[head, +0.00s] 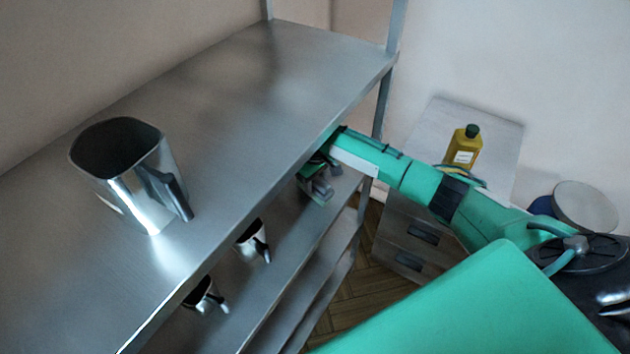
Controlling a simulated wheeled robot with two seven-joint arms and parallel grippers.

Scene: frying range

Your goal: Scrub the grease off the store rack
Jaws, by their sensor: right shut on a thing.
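The metal store rack (235,110) fills the left and middle, with its broad top shelf and lower shelves (300,255) below. Its top shelf has soft dark and light patches; I cannot tell grease from reflection. My right gripper (320,190) is at the rack's right part, below the front edge of the top shelf and above the shelf beneath. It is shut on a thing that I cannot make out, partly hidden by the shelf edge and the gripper. Whether that thing touches the rack is unclear. My left gripper is out of view.
A large metal jug (120,180) stands on the top shelf at left. Smaller jugs (254,240) (205,296) stand on the shelf below. A yellow bottle with a green cap (464,147) stands on a grey drawer cabinet (495,125) behind my right arm. The top shelf's right part is clear.

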